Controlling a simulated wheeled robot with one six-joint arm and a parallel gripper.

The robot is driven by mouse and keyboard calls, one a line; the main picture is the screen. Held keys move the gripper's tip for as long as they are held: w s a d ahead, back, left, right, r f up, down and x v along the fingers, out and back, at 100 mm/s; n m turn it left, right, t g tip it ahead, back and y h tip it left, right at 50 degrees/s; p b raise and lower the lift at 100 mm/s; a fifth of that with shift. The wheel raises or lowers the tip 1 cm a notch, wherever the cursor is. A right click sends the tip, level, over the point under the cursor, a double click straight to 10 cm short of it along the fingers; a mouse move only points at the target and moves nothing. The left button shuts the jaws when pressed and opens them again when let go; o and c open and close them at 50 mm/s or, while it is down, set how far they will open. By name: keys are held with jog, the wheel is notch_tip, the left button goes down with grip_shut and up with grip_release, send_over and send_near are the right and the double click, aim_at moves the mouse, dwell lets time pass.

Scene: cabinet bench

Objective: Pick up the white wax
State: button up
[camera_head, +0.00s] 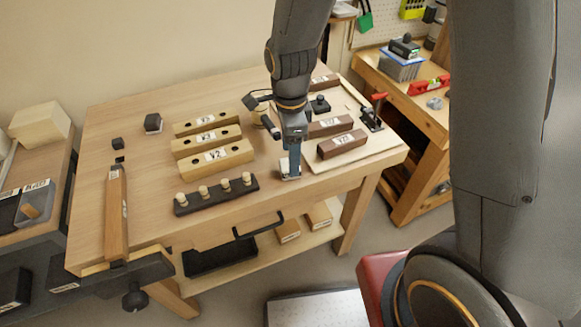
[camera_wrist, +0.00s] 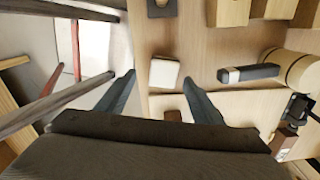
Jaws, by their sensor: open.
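The white wax (camera_wrist: 164,73) is a small white block with rounded edges. It lies on the wooden bench top near the bench edge in the wrist view. In the head view a bit of white (camera_head: 284,166) shows beside my gripper (camera_head: 292,170), which hides most of it. My gripper is open, its two fingers (camera_wrist: 158,79) spread wide in the wrist view. The wax appears in line with the gap, nearer the right finger. I cannot tell whether the fingers are level with it. Nothing is held.
Labelled light wooden blocks (camera_head: 215,158) and a dark rack with several pegs (camera_head: 216,194) lie left of my gripper. Dark brown blocks (camera_head: 342,144) lie to the right on a pale board. A small dark brown piece (camera_wrist: 172,115) is near the wax.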

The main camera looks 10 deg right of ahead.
jog(key=shift+w+f+p, duration=0.2)
jog(key=shift+f+p, duration=0.25)
jog(key=shift+f, duration=0.8)
jog(key=shift+w+f+p, duration=0.15)
jog(key=shift+f+p, duration=0.3)
jog(key=shift+f, duration=0.8)
jog(key=c, duration=1.2)
